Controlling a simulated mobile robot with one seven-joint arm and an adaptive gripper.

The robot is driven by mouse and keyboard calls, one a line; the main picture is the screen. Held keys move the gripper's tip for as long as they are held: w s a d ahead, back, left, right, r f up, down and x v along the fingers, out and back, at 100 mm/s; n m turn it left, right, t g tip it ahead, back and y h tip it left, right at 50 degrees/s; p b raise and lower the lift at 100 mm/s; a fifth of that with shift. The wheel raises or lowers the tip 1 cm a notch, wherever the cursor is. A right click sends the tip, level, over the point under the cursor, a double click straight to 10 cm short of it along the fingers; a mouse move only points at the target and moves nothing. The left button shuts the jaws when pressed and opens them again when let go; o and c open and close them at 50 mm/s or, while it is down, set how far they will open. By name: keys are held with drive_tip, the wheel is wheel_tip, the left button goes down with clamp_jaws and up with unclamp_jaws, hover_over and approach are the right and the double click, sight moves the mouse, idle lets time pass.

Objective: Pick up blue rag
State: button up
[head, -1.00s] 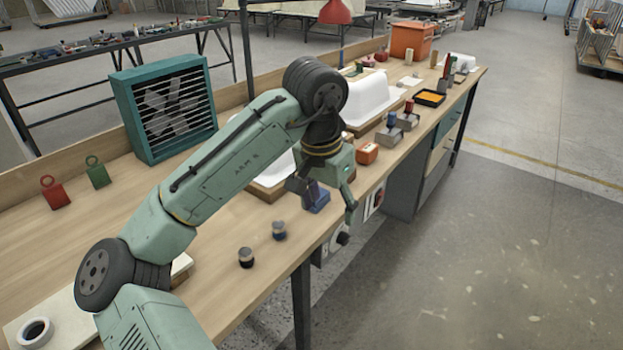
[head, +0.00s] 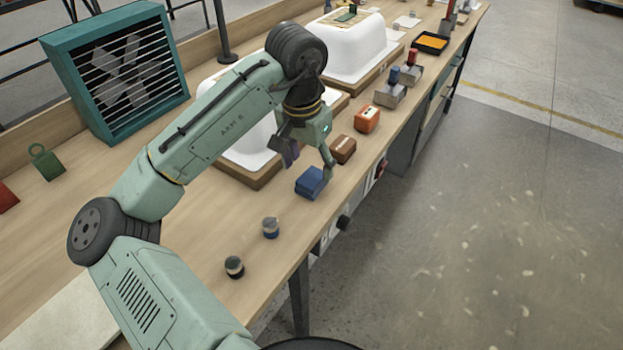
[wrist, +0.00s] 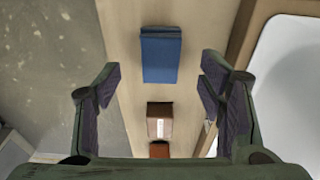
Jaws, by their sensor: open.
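The blue rag (head: 311,182) is a folded blue block lying on the wooden bench near its front edge. It also shows in the wrist view (wrist: 161,56), at the top middle, ahead of the fingers. My gripper (head: 308,160) is open and empty above the bench, close to the rag. In the wrist view my gripper's two fingers (wrist: 160,85) stand wide apart, with the rag between their lines and beyond the tips. No contact with the rag shows.
A brown block (head: 343,149) and an orange block (head: 367,119) lie beyond the rag in a row. A white tub shell (head: 250,150) on a wooden base stands behind my gripper. Two small round jars (head: 270,227) stand nearer on the bench. The front edge is close.

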sight(312, 177)
drive_tip(key=shift+w+d+f+p, duration=0.1)
drive_tip(key=shift+w+f+p, duration=0.15)
drive_tip(key=shift+f, duration=0.65)
drive_tip(key=shift+w+d+f+p, duration=0.1)
drive_tip(key=shift+f+p, duration=0.15)
drive_tip(key=shift+f, duration=0.65)
drive_tip(key=shift+w+d+f+p, duration=0.1)
drive_tip(key=shift+w+f+p, duration=0.15)
drive_tip(key=shift+f, duration=0.65)
drive_tip(key=shift+c, duration=0.5)
drive_tip(key=c, duration=1.1)
drive_tip(key=shift+c, duration=0.2)
wheel_tip(312, 177, up, 10)
drive_tip(key=shift+r+b, duration=0.1)
drive_tip(key=shift+b, duration=0.7)
drive_tip(key=o, duration=0.6)
drive_tip(key=c, duration=0.5)
